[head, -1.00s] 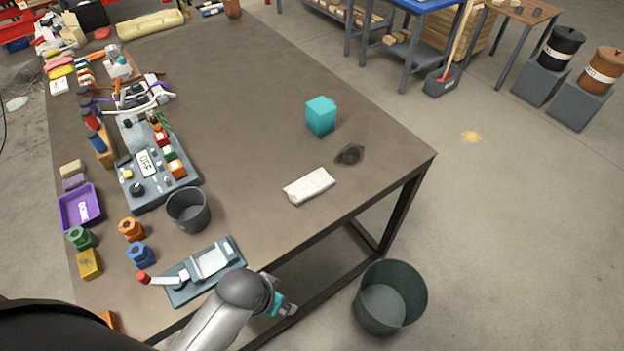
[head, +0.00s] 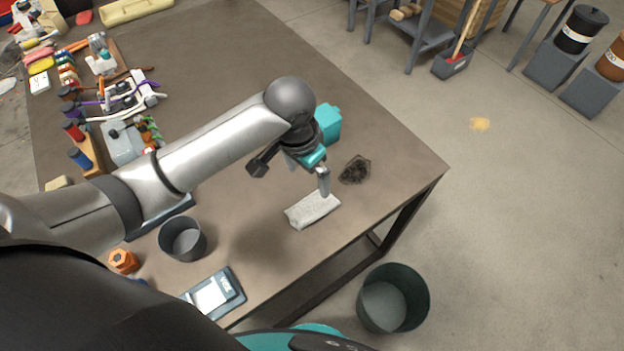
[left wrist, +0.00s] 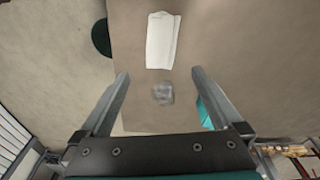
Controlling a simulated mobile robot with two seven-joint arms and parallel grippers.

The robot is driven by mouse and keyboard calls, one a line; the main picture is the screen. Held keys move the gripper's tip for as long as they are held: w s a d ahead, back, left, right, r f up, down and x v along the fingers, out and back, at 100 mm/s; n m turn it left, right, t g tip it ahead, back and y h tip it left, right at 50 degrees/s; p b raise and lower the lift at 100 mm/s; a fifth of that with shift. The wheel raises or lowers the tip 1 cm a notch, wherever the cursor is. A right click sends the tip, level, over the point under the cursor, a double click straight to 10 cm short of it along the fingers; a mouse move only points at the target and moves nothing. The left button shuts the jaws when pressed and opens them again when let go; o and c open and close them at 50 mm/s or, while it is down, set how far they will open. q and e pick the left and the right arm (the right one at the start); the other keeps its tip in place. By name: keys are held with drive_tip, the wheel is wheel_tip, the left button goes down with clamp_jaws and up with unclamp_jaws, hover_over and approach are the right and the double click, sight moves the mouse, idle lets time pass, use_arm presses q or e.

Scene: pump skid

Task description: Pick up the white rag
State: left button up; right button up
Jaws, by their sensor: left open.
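The white rag (head: 312,210) lies folded flat on the brown table near its right-hand edge. In the left wrist view the rag (left wrist: 162,40) shows whole at the top, beyond the fingertips. My left gripper (head: 322,185) hangs above the table just behind the rag, with a fingertip close to the rag's far edge in the head view. Its two fingers (left wrist: 157,78) are spread wide with nothing between them; the rag is not held. My right gripper is not in view.
A teal block (head: 329,120) stands behind my left gripper, partly hidden. A grey cup (head: 183,239) and a scale-like device (head: 215,295) are to the left. A bin (head: 394,298) stands on the floor.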

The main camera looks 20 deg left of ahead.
use_arm(q)
drive_tip(key=b, duration=0.2)
approach(313, 205)
drive_tip(key=shift+w+f, duration=0.1)
drive_tip(key=shift+f, duration=0.05)
drive_tip(key=f, duration=0.2)
drive_tip(key=shift+w+d+f, duration=0.1)
drive_tip(key=shift+w+f, duration=0.1)
drive_tip(key=shift+f, duration=1)
wheel_tip(313, 205, down, 4)
drive_tip(key=shift+w+d+f+b, duration=0.15)
drive_tip(key=shift+d+f+b, duration=0.05)
drive_tip(key=shift+b, duration=0.55)
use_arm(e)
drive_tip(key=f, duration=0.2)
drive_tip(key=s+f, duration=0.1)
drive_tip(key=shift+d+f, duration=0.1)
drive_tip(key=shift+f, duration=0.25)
